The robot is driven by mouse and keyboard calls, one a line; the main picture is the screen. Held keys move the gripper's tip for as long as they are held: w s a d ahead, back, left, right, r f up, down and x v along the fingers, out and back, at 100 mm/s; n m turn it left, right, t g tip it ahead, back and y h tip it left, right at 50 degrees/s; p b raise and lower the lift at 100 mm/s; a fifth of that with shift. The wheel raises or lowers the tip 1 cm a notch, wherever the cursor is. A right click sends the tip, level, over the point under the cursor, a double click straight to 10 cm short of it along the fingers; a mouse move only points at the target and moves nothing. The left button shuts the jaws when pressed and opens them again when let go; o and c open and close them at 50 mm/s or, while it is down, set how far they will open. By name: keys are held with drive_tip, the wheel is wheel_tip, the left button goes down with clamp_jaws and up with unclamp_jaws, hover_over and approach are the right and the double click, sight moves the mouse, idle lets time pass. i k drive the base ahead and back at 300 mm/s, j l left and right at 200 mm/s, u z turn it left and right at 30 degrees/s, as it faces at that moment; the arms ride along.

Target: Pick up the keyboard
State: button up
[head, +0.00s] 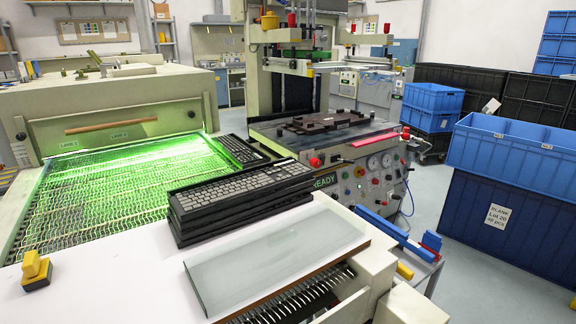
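A stack of several black keyboards (240,190) sits on the white surface at the front end of the conveyor. The top keyboard's keys face up and its long side runs diagonally to the right. Another keyboard (243,150) lies farther back, at the right edge of the green-lit conveyor mesh. My gripper is not in view.
A glass plate (275,258) lies just in front of the stack. A yellow and black block (37,270) is at the front left. The printing machine (325,130) stands behind, and blue crates (515,190) are at the right. The white surface (120,270) left of the glass is mostly clear.

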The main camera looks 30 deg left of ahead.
sight(192, 200)
drive_tip(key=i+l+u, duration=0.25)
drive_tip(key=u, duration=0.15)
drive_tip(key=i+l+u, duration=0.3)
drive_tip(key=u, duration=0.15)
drive_tip(key=i+l+u, duration=0.2)
drive_tip(key=l+u, duration=0.2)
drive_tip(key=i+l+u, duration=0.1)
drive_tip(key=l+u, duration=1.1)
drive_tip(key=l, duration=0.5)
drive_tip(key=k+l+u, duration=0.1)
drive_tip(key=l+u, duration=0.25)
drive_tip(key=l, duration=0.45)
